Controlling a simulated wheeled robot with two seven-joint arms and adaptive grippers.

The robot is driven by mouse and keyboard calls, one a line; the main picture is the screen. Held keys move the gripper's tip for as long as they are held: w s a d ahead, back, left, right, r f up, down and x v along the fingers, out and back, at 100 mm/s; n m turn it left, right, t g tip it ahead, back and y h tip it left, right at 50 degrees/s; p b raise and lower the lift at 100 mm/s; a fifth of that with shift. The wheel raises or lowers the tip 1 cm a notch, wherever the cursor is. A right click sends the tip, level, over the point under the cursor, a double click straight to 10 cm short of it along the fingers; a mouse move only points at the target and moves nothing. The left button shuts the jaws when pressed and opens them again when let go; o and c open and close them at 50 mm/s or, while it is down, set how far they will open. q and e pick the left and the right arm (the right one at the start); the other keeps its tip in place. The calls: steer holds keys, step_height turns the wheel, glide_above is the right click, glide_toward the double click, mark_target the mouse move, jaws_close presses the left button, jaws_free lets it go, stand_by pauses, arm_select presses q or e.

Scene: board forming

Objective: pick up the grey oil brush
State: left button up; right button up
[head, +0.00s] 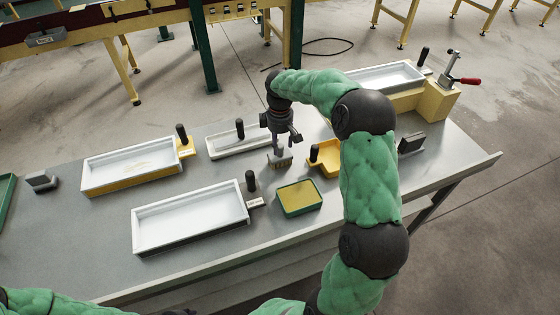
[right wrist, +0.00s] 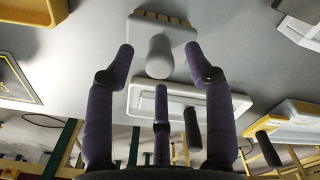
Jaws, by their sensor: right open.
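The grey oil brush (head: 279,160) stands on the grey table near its middle, bristles down, with its handle up toward my right gripper (head: 284,142). In the right wrist view the brush shows as a light grey block (right wrist: 155,28) with tan bristles and a rounded grey handle (right wrist: 160,58). The fingers of my right gripper (right wrist: 160,68) are spread open on both sides of the handle, with visible gaps and no clear contact. My left gripper is outside the head view.
White trays (head: 190,218) with black handles lie left and behind. A small yellow-topped green tray (head: 299,198) sits in front of the brush. A yellow scoop-like holder (head: 329,160) stands close on the right. A clamp with a red handle (head: 470,81) is at the back right.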

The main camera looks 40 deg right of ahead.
step_height(320, 180, down, 2)
steer(key=shift+f, duration=0.15)
jaws_close()
stand_by(0.3)
steer(key=shift+r, duration=0.7)
step_height(320, 180, up, 2)
steer(key=shift+r+p, duration=0.15)
steer(key=shift+p, duration=0.25)
steer(key=a+r+p, duration=0.3)
steer(key=a+r, duration=0.6)
steer(key=a, duration=0.5)
steer(key=shift+s+r+p, duration=0.2)
steer(key=shift+p, duration=0.15)
